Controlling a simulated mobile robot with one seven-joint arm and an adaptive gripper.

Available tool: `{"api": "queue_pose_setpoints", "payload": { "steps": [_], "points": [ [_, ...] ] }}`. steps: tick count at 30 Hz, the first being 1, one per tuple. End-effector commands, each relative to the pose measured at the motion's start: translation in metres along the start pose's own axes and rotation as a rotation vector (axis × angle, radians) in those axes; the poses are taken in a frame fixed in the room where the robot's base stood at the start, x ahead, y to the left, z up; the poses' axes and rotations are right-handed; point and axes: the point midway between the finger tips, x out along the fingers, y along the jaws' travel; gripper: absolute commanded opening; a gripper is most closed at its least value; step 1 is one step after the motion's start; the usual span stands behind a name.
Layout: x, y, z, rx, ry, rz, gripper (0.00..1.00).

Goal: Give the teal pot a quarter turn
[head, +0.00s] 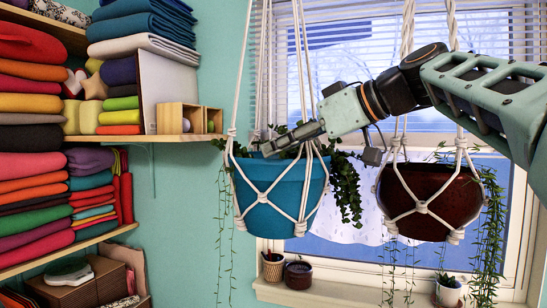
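The teal pot (268,195) hangs in a white rope hanger in front of the window, left of the middle of the head view. Trailing green leaves spill over its rim, mostly on the right. My gripper (268,150) reaches in from the right and its tip is at the pot's upper rim, among the hanger ropes. I cannot tell whether it touches the pot or a rope. The fingers show edge-on, so their opening is not clear.
A dark red pot (425,195) with trailing vines hangs to the right, below my arm. Shelves of folded fabric (30,150) stand at the left.

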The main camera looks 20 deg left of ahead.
Motion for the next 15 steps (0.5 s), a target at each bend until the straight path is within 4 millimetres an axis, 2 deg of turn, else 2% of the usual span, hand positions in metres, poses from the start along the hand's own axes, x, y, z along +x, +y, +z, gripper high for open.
{"api": "queue_pose_setpoints", "payload": {
  "steps": [3, 9, 15],
  "points": [
    [0.024, -0.001, -0.002, 0.001, -0.001, -0.005, 0.22],
    [0.060, -0.001, -0.002, 0.001, -0.002, -0.004, 0.22],
    [0.080, 0.000, -0.001, 0.002, 0.000, -0.001, 0.22]
  ]
}}
